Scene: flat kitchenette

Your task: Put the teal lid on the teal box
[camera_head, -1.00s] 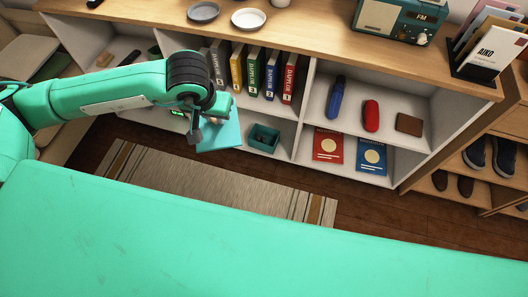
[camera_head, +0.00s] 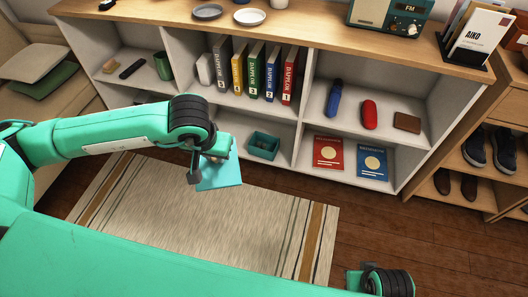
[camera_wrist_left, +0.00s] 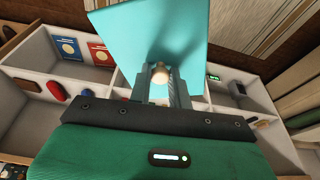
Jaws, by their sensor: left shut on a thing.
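The teal lid (camera_head: 224,178) is a flat, light teal plate. My left gripper (camera_head: 206,160) is shut on it at an edge and holds it in the air in front of the shelf. In the left wrist view the lid (camera_wrist_left: 150,35) stands out beyond the fingers (camera_wrist_left: 160,88) and covers much of the scene behind. The teal box (camera_head: 263,145) is open-topped and sits in the lower middle shelf compartment, right of the lid and apart from it. I cannot make out the box in the wrist view. My right gripper is not visible; only part of my right arm shows at bottom right.
Binders (camera_head: 254,72) stand in the compartment above the box. A red book (camera_head: 328,152) and a blue book (camera_head: 372,162) are in the lower right compartment. A divider stands right of the box. A striped rug (camera_head: 200,215) lies on the floor in front.

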